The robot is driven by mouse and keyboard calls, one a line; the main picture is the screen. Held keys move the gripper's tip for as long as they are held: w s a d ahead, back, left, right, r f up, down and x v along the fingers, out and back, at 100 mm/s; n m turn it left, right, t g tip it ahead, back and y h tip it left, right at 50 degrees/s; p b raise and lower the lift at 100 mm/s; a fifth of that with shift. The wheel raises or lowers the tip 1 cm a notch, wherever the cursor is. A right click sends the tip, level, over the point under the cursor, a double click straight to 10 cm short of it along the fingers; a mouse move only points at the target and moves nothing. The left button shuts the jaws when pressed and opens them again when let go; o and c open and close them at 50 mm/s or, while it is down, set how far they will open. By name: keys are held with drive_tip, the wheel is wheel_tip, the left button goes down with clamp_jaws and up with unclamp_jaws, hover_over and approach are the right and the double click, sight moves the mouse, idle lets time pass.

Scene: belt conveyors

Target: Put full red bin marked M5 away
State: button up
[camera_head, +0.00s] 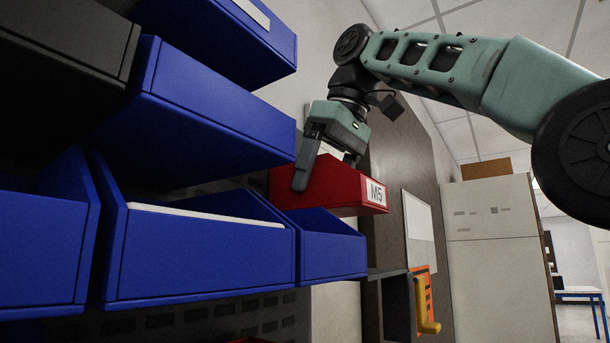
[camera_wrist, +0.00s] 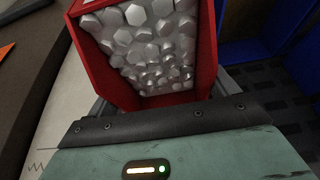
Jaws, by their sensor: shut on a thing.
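The red bin marked M5 (camera_head: 335,189) is up beside the rack of blue bins, its white M5 label facing right. My gripper (camera_head: 327,175) is shut on the red bin, with one finger down its near side; the other finger is mostly hidden. In the wrist view the red bin (camera_wrist: 206,45) is full of shiny hexagonal metal pieces (camera_wrist: 150,40). I cannot tell whether the bin touches the rack behind it.
Blue bins (camera_head: 205,255) hang on a slotted panel at left, one small blue bin (camera_head: 332,258) just below the red bin. A dark bin (camera_head: 60,45) is at upper left. A brown panel with a white sheet (camera_head: 418,228) and an orange holder (camera_head: 424,300) stand right. A grey cabinet (camera_head: 495,265) is beyond.

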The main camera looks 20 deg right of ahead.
sight(342, 181)
drive_tip(key=shift+s+f, duration=0.1)
drive_tip(key=shift+f, duration=3.25)
drive_tip(key=shift+f+b, duration=0.45)
drive_tip(key=shift+f, duration=0.05)
drive_tip(key=o, duration=0.9)
drive_tip(key=v, duration=0.6)
drive_tip(key=shift+r, duration=0.1)
drive_tip(key=shift+s+d+r, duration=0.2)
drive_tip(key=shift+s+r, duration=0.05)
drive_tip(key=shift+r, duration=0.35)
